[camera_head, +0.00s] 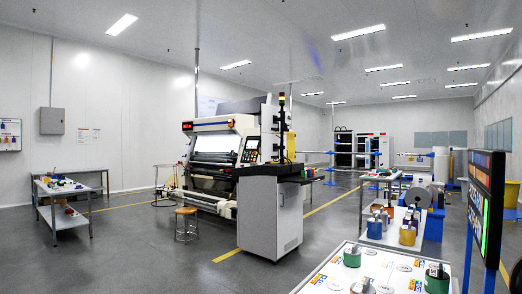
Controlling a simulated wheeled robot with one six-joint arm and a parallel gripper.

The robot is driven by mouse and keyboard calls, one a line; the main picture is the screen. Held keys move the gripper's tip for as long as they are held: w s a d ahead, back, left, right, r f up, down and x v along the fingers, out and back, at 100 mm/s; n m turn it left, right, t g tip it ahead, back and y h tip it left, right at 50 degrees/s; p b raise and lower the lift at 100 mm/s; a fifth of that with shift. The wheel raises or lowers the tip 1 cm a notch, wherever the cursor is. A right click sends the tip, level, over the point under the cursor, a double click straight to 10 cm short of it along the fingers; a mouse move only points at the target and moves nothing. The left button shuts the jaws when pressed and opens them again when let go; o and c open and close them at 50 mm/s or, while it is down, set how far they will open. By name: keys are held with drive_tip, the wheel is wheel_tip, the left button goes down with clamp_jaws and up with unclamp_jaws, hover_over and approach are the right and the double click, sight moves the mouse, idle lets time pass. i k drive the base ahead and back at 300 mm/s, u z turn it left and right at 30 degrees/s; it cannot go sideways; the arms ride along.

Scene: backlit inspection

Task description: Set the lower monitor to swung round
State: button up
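A machine with a lit, pale web panel (215,146) stands in the middle distance. A small monitor with a pale screen (251,145) and keys below it faces forward at the machine's right end, above a grey cabinet (270,215). I cannot tell for sure whether this is the lower monitor; no second monitor stands out clearly above it, and its mount is too small to make out. My gripper is not in view.
A white table (340,255) with green rolls fills the lower right. A dark display board (486,200) on blue posts stands at the right edge. A stool (186,222) stands before the machine. A low table (63,216) is at left. Grey floor (150,260) is open in front.

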sight(269, 142)
drive_tip(key=u, duration=1.15)
drive_tip(key=i, duration=5.3)
drive_tip(key=z, duration=1.65)
drive_tip(key=i, duration=3.05)
